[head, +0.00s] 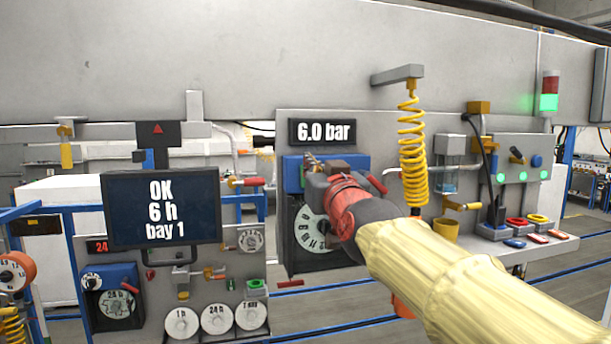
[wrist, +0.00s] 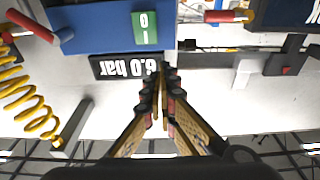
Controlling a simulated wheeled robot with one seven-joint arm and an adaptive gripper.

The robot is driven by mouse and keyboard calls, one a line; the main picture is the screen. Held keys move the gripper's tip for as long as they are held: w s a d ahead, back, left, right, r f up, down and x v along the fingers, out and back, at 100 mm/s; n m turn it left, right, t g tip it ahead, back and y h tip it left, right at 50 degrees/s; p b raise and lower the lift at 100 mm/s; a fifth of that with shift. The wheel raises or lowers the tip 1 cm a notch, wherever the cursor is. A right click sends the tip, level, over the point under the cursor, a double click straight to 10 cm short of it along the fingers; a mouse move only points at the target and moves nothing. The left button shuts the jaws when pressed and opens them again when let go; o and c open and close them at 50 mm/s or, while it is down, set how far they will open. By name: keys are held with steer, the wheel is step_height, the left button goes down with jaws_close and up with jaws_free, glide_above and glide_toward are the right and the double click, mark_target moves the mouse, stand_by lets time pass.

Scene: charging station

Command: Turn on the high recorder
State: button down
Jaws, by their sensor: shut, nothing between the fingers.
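The high recorder is a blue box (head: 292,163) on a grey panel, with a white round chart dial (head: 306,228) below it, partly hidden by my arm. Above it a black display (head: 321,131) reads "6.0 bar". In the wrist view, which is upside down, the blue box (wrist: 95,30) bears a green rocker switch (wrist: 144,28) marked 0 and I. Which side is pressed, I cannot tell. My gripper (head: 309,158) is shut and empty, in front of the box's upper part. In the wrist view its fingertips (wrist: 166,70) lie beside the display, apart from the switch in the picture.
A red-handled lever (head: 378,183) is right of the box, and a yellow coiled hose (head: 412,150) hangs farther right. A red-handled valve (head: 247,182) is left. A lower blue recorder (head: 108,278) and the "OK 6 h bay 1" screen (head: 160,208) stand at lower left.

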steer(key=shift+r+v, duration=0.45)
steer(key=shift+v, duration=2.5)
steer(key=s+f+g+b, duration=0.15)
steer(key=f+g, duration=0.25)
steer(key=f, duration=0.7)
steer(key=s+f+g, duration=0.3)
steer(key=f, duration=0.9)
steer(key=s+d+f+m+g+h+b, duration=0.1)
steer(key=s+d+f+b, duration=0.4)
steer(key=f, duration=1)
steer(key=s+d+f+m+g+h+b, duration=0.1)
steer(key=s+d+f+g+h+b, duration=0.1)
steer(key=s+d+f+b, duration=0.4)
steer(key=s+d+f+m+g+h+b, duration=0.1)
steer(key=s+d+f+b, duration=0.5)
steer(key=f, duration=1.9)
steer(key=s+g+h+b, duration=0.1)
steer(key=s+g+b, duration=0.1)
steer(key=s+b, duration=0.4)
steer(key=shift+s+d+f+b, duration=0.2)
steer(key=shift+s+f+b, duration=0.15)
steer(key=shift+s, duration=0.15)
